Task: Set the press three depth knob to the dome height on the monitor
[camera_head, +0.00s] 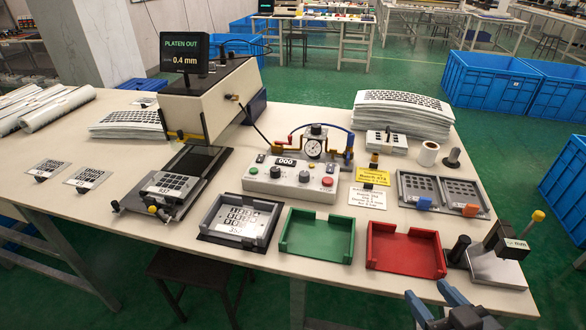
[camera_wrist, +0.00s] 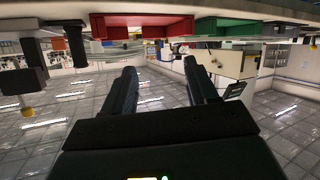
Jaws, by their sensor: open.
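The monitor (camera_head: 184,53) above the cream press (camera_head: 208,98) reads "PLATEN OUT" and "0.4 mm". A cream control box (camera_head: 262,184) with a small dark display (camera_head: 285,162) stands on the table. Its front carries a green button, grey knobs (camera_head: 304,176) and a red button. I cannot tell which knob is the press three depth knob or what it is set to. My gripper (camera_head: 433,300) is at the bottom right, past the table's front edge and well away from the box. In the wrist view (camera_wrist: 160,66) its two fingers are apart and empty.
A green tray (camera_head: 284,251) and a red tray (camera_head: 372,262) lie along the front edge. A thickness gauge (camera_head: 500,268) stands at the right front, near my gripper. A pressure gauge (camera_head: 313,149) with hoses rises behind the box. A yellow card (camera_head: 373,177) lies to its right.

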